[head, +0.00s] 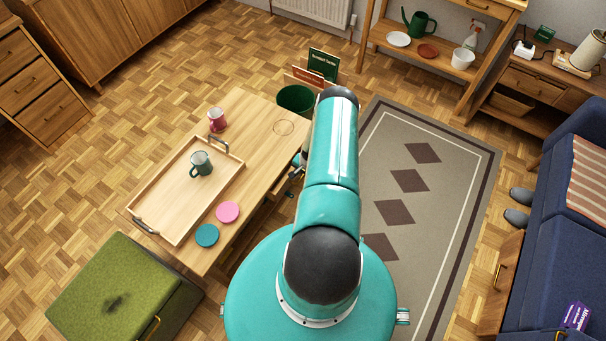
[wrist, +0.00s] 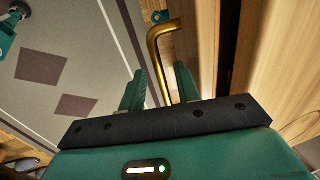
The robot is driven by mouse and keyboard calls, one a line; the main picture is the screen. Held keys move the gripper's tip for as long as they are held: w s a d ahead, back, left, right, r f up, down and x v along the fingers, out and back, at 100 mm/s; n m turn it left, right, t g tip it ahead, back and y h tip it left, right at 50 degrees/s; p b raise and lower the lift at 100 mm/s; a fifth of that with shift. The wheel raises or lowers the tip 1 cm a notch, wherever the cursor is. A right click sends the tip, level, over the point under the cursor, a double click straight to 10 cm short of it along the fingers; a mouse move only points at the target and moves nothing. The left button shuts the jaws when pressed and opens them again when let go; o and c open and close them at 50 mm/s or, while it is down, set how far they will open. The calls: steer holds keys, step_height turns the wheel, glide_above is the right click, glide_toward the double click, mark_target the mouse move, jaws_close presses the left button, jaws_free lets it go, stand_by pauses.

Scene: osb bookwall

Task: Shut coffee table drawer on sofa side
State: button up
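The wooden coffee table (head: 262,150) stands left of my arm in the head view. Its sofa-side edge is partly hidden by my arm, and little of the drawer shows there. In the wrist view the drawer front (wrist: 207,45) is light wood, with a dark gap between it and the tabletop (wrist: 275,60). A bent brass handle (wrist: 158,62) sticks out from the front. My gripper (wrist: 160,72) has its two green fingers apart, one on each side of the handle. I cannot tell whether either finger touches it.
A tray (head: 172,215) with a green mug (head: 201,164), a red mug (head: 217,119) and two coasters sit on the table. A green pouffe (head: 115,295) stands at lower left, the blue sofa (head: 560,240) at right. The rug (head: 440,165) between table and sofa is clear.

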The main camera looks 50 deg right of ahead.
mark_target(294, 169)
jaws_close()
steer(key=shift+w, duration=0.1)
steer(key=shift+w+a+r, duration=0.1)
steer(key=shift+w, duration=0.95)
steer(key=shift+w+a, duration=0.1)
steer(key=shift+w, duration=0.95)
jaws_free()
steer(key=shift+w, duration=0.1)
